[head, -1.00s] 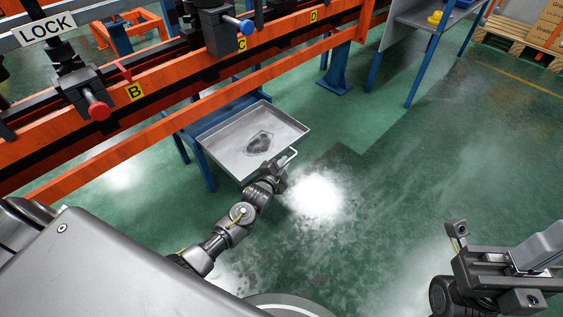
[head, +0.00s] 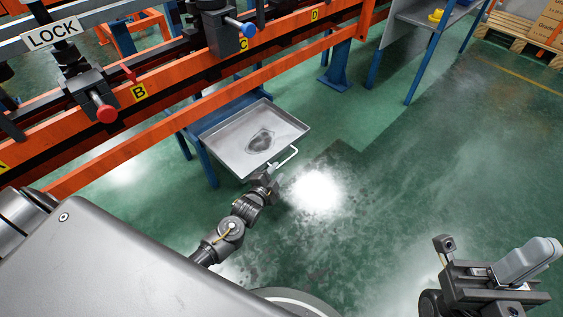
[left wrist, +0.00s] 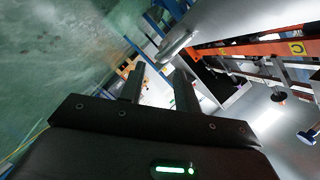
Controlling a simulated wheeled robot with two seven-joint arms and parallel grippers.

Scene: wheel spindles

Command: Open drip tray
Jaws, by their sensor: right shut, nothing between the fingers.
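The drip tray (head: 225,157) is a shallow grey metal tray with a dark wet patch on its bottom. It sticks out from a blue stand beneath the orange beam. Its pale bar handle (head: 291,158) is on the near edge. My left gripper (head: 273,172) is just below the handle, close to it. In the left wrist view the two fingers (left wrist: 160,82) stand apart with nothing seen between them, and the handle (left wrist: 178,45) shows just beyond their tips. I cannot tell whether they touch it. My right gripper (head: 522,264) is shut and empty at lower right, far from the tray.
The orange beam (head: 160,128) with clamps and letter labels runs above the tray's back. Blue stand legs (head: 207,165) are under the tray. A grey shelf (head: 420,20) and a pallet with boxes (head: 530,35) are farther back. The green floor right of the tray is clear.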

